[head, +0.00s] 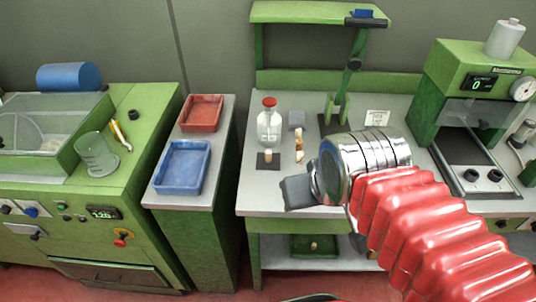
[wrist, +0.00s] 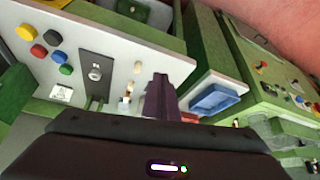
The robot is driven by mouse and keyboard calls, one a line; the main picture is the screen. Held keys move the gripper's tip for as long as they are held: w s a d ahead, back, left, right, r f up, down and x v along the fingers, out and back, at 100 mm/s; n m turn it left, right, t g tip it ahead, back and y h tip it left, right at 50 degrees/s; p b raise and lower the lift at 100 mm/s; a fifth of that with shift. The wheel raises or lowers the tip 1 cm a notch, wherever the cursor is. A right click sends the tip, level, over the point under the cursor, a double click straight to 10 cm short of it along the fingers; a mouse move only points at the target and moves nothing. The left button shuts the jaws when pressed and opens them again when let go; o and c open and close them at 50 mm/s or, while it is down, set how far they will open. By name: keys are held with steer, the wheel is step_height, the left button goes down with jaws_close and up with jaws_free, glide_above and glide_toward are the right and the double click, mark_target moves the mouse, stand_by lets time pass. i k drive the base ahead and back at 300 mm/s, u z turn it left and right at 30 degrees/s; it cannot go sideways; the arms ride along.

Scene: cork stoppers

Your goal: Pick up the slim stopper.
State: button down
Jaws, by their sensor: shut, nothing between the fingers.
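Several small cork stoppers stand on the grey bench (head: 272,201) in the head view. One stopper (head: 267,155) is on a dark pad. A narrow, upright pale-topped stopper (head: 299,137) and a shorter one (head: 299,157) stand to its right; I cannot tell surely which is the slim one. My gripper (head: 286,192) is shut and empty over the bench's front part, apart from the stoppers. In the wrist view its dark fingers (wrist: 160,78) are together.
A green stand (head: 340,108) rises at the back. Red (head: 201,112) and blue (head: 182,166) trays sit on the left cabinet. The bench's left front is clear.

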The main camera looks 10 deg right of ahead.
mark_target(268, 153)
steer(key=k, duration=1.3)
steer(key=u, duration=0.6)
steer(key=i, duration=1.6)
steer(key=u, duration=0.05)
